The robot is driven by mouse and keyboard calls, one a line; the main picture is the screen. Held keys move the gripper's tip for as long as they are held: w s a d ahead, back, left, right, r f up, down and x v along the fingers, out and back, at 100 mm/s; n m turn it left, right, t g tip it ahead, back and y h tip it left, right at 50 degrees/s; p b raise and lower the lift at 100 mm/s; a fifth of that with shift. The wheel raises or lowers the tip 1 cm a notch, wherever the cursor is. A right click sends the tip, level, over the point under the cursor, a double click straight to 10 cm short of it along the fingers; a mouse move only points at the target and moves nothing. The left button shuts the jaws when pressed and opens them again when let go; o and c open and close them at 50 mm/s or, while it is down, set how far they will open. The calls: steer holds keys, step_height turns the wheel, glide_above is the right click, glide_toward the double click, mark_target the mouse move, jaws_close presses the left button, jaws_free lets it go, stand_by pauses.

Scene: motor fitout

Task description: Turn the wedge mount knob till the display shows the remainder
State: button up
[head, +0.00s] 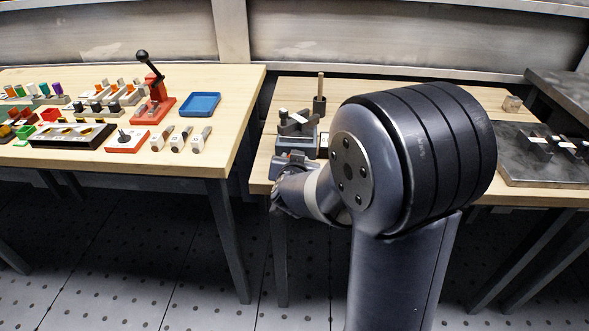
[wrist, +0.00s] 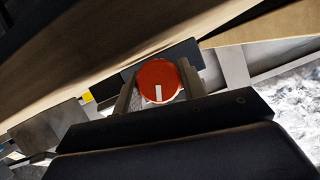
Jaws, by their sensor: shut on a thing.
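A round red-orange knob (wrist: 158,81) with a white pointer line shows in the middle of the wrist view. My gripper (wrist: 160,88) is shut on it, with one finger at each side. The white line points down in that view, towards my gripper's palm. In the head view my gripper (head: 280,190) is at the front left edge of the right table, by the grey wedge mount (head: 297,128); my arm hides part of that area and the knob does not show there. No readable display shows in either view.
The left table holds a red lever press (head: 154,100), a blue tray (head: 199,104) and several small parts. A dark post (head: 319,104) stands behind the mount. A dark plate (head: 520,165) with blocks lies at the right. A floor gap separates the tables.

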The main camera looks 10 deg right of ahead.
stand_by(0.4)
steer(key=o, duration=1)
steer(key=shift+c, duration=0.2)
steer(key=p+v, duration=0.3)
steer(key=v, duration=0.8)
steer(key=shift+p, duration=0.3)
